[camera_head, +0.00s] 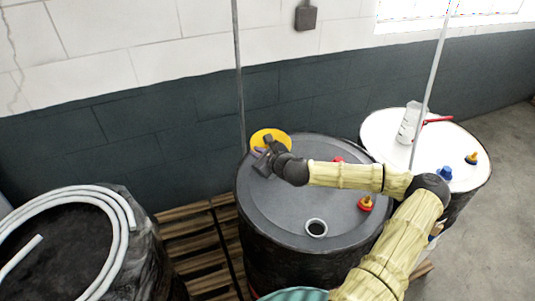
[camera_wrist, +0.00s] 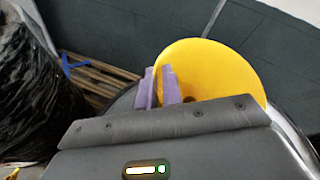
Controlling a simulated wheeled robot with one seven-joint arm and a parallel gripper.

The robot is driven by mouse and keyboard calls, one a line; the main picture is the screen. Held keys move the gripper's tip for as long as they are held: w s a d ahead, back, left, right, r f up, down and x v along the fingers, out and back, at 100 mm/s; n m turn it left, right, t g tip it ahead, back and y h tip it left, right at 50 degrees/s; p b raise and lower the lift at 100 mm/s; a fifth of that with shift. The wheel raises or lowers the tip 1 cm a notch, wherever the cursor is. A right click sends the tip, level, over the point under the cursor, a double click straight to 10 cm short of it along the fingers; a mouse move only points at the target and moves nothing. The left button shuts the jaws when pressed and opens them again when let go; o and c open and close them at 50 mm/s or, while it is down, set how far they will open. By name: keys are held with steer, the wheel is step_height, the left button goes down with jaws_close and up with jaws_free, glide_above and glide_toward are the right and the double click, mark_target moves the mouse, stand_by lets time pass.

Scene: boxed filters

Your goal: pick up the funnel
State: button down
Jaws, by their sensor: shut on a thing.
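The yellow funnel (camera_head: 270,137) is at the far left part of the black drum's top (camera_head: 290,215) in the head view. In the wrist view the funnel (camera_wrist: 215,70) shows its wide round mouth just beyond and right of the purple fingers. My gripper (camera_head: 262,160) is shut on the funnel, and its fingers (camera_wrist: 164,88) also show in the wrist view. The gripped part of the funnel is mostly hidden by the fingers. I cannot tell whether the funnel touches the drum.
A white drum (camera_head: 380,130) at right bears a clear bottle (camera_head: 409,122), a red-handled tool (camera_head: 438,120) and small caps. The black drum has an open round hole (camera_head: 316,228) and red caps. A hose coil (camera_head: 125,205) lies at left. A wooden pallet (camera_head: 195,245) is below; the wall stands behind.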

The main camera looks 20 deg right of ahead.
step_height(320, 180, up, 10)
steer(key=shift+f+b, duration=0.1)
steer(key=shift+b, duration=0.95)
